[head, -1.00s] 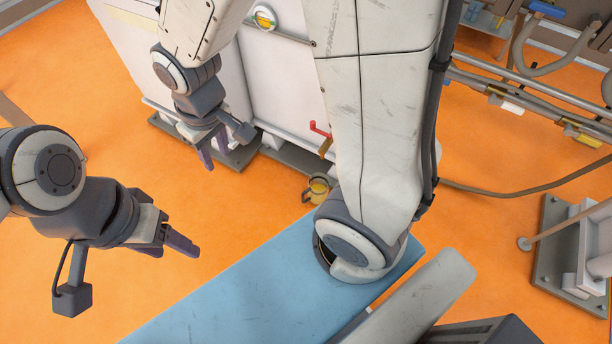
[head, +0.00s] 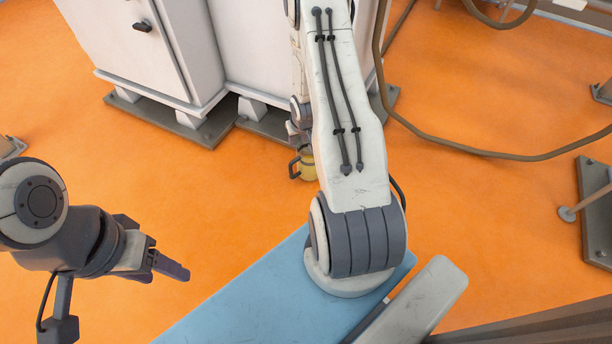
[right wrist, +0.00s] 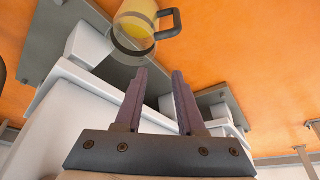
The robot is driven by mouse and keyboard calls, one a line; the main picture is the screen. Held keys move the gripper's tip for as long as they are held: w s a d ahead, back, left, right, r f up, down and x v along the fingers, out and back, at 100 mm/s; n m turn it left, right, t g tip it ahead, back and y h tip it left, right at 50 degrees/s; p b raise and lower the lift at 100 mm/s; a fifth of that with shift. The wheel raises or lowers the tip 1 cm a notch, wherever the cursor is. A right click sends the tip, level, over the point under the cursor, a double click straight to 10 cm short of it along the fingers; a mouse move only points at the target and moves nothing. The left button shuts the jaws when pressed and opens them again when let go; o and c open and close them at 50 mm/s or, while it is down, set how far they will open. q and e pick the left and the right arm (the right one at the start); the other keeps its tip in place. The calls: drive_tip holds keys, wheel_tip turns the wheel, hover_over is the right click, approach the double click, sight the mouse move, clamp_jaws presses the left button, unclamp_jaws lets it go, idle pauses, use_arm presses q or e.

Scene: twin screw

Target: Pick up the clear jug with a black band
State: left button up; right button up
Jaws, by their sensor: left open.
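The clear jug (head: 308,165) has yellow inside and a dark handle on its left in the head view. It is on the orange floor near the cabinet base, partly hidden by my right arm. My left gripper (head: 168,268) is open and empty, far left of the jug.
White cabinets (head: 150,45) on grey base plates (head: 165,118) stand just behind the jug. A brown hose (head: 470,150) lies on the floor at right. A metal stand (head: 597,200) is at the right edge. Orange floor left of the jug is clear.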

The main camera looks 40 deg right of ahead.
drive_tip(key=b, duration=0.4)
hover_over(301, 158)
wheel_tip(301, 158, down, 7)
drive_tip(key=shift+f, duration=0.1)
drive_tip(key=b+x, duration=0.4)
drive_tip(key=x, duration=0.1)
drive_tip(key=shift+a+f, duration=0.15)
clamp_jaws()
idle(0.9)
